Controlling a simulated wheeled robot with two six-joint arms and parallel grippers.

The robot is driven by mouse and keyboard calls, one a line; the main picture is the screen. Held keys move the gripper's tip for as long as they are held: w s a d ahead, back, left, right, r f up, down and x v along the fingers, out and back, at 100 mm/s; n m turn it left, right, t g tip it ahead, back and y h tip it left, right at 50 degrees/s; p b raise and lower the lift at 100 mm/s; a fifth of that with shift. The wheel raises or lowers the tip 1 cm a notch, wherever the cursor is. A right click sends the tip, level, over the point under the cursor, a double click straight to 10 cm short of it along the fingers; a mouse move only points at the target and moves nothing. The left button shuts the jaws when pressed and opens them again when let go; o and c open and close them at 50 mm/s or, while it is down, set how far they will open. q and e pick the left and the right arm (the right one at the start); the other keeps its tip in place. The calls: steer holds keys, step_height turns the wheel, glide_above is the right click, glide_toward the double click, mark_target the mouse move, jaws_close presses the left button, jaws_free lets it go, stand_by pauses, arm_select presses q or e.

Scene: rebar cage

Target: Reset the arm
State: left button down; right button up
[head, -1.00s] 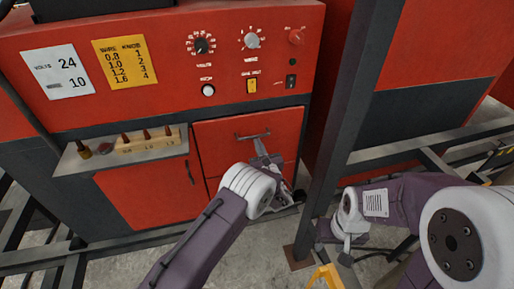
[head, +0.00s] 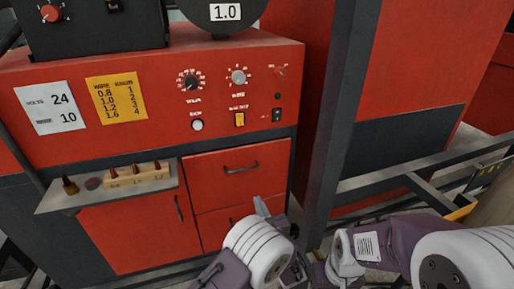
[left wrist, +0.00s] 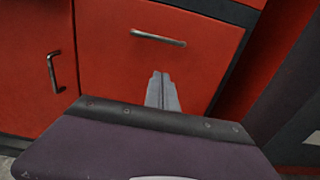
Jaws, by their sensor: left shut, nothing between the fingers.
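My left gripper (head: 262,206) is in front of the lower drawers of the red welding machine (head: 150,87), its body partly hidden behind my own white wrist joint. In the left wrist view its two grey fingers (left wrist: 163,92) are together with nothing between them. They point at a red drawer front below its handle (left wrist: 158,38) and appear apart from the handle. My right arm (head: 400,240) is folded at the lower right, and its gripper's fingers cannot be made out.
A dark steel post (head: 335,110) stands just right of the left gripper. A shelf (head: 60,195) with a wooden tip holder (head: 137,178) juts out at the left. The upper drawer (head: 238,172) is closed. Dark rails (head: 400,170) run behind the right arm.

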arm_select(q)
steer(key=s+a+f+n+g+y, duration=0.1)
steer(key=s+a+n+g+y, duration=0.2)
steer(key=s+a+n+g, duration=0.5)
steer(key=s+a+f+n+g+y, duration=0.1)
steer(key=a+f+n+g+y, duration=0.15)
steer(key=a, duration=0.95)
steer(key=s+a+f+n+g+h, duration=0.1)
steer(key=s+a+n+g+h, duration=0.15)
steer(key=s+n+g, duration=0.35)
steer(key=s+a+f+n+g+h, duration=0.1)
steer(key=s+n+h, duration=0.2)
steer(key=s+n, duration=0.3)
steer(key=s+d+n+t+h, duration=0.1)
steer(key=s+d+n+h, duration=0.3)
steer(key=n, duration=0.6)
steer(key=shift+s+d+r+h, duration=0.4)
steer(key=shift+s+r+h, duration=0.05)
steer(key=shift+h, duration=0.45)
steer(key=shift+t, duration=0.25)
